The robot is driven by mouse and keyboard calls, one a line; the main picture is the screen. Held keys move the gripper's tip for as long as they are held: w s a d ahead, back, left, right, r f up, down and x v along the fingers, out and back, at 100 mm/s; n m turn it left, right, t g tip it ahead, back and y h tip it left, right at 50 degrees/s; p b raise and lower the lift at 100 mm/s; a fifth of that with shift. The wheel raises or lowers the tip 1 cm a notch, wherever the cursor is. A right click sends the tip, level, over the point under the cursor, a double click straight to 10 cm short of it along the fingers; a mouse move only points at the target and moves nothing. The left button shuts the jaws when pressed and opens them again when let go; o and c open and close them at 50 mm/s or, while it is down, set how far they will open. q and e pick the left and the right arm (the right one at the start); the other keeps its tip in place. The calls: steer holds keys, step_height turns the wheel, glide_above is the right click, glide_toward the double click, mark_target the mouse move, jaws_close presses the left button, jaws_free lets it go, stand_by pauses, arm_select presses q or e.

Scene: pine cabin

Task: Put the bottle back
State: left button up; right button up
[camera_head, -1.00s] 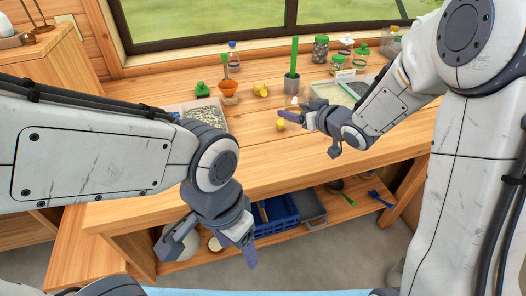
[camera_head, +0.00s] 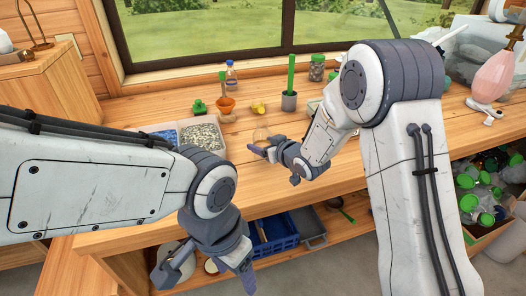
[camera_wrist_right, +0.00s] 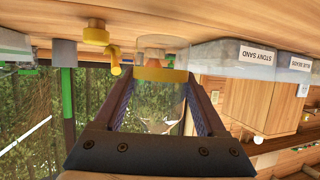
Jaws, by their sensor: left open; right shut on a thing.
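My right gripper (camera_wrist_right: 157,100) is shut on a clear bottle (camera_wrist_right: 155,112), seen between its fingers in the right wrist view, with a yellow band at the end nearer the tabletop. In the head view this gripper (camera_head: 262,150) is above the workbench, front of the orange funnel-like piece; the held bottle is faint there. My left gripper (camera_head: 205,281) is open and empty, low in front of the bench's front edge. Another clear bottle with a blue cap (camera_head: 231,77) stands upright at the back of the bench near the window.
A tray of pale gravel (camera_head: 203,136), a green piece (camera_head: 199,107), an orange pot (camera_head: 225,104), yellow lumps (camera_head: 259,108) and a grey cup (camera_head: 289,102) stand on the bench. A blue crate (camera_head: 272,236) is on the lower shelf. A box of jars (camera_head: 488,205) is at right.

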step_height(320, 180, down, 3)
steer(key=shift+r, duration=0.2)
steer(key=shift+f, duration=0.1)
steer(key=shift+f, duration=0.15)
steer(key=o, duration=1.5)
